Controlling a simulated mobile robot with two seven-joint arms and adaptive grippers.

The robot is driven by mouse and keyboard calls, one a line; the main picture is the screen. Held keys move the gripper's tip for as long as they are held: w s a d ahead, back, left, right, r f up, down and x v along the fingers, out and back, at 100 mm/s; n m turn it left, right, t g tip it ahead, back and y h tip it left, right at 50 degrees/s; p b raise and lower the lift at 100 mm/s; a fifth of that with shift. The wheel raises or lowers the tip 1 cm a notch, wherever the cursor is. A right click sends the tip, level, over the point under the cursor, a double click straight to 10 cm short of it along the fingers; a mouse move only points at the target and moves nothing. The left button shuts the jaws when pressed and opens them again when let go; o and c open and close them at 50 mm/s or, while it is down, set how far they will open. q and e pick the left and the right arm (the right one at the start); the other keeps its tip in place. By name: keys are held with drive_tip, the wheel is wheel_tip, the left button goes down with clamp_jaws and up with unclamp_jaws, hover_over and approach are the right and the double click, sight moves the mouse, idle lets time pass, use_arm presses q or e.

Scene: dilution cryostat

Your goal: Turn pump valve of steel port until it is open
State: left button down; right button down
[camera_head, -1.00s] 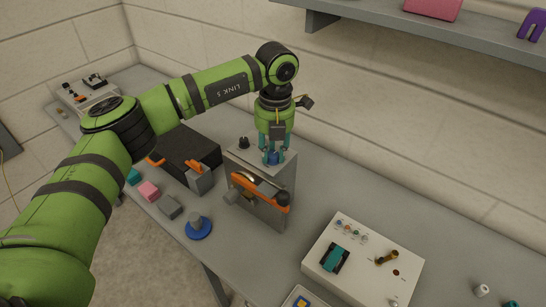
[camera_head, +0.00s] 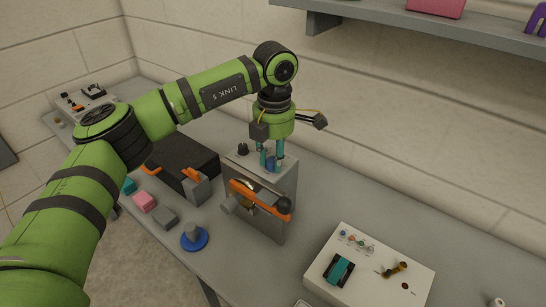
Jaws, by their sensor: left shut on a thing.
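A grey steel box (camera_head: 267,222) stands on the bench in the middle of the view, with an orange lever and dark knobs on its front. On its top sits a blue valve knob (camera_head: 271,164), mostly hidden by my fingers. My left gripper (camera_head: 271,160) points straight down over the box top, its teal fingers shut on the blue knob. A small black knob (camera_head: 243,149) stands on the same top, left of the fingers. Whether the blue knob is the pump valve, and how far it is turned, I cannot tell. My right gripper is not in view.
A black box with orange handles (camera_head: 182,158) stands close left of the steel box. Pink (camera_head: 144,202) and grey (camera_head: 165,217) blocks and a blue-based knob (camera_head: 194,238) lie near the front edge. A white panel box (camera_head: 368,270) stands at right. A shelf (camera_head: 420,28) hangs above.

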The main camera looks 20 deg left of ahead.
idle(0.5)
use_arm(q)
drive_tip(key=c, duration=0.9)
unclamp_jaws()
drive_tip(key=shift+c, duration=0.2)
wheel_tip(320, 180, up, 12)
drive_tip(key=shift+s+d, duration=0.15)
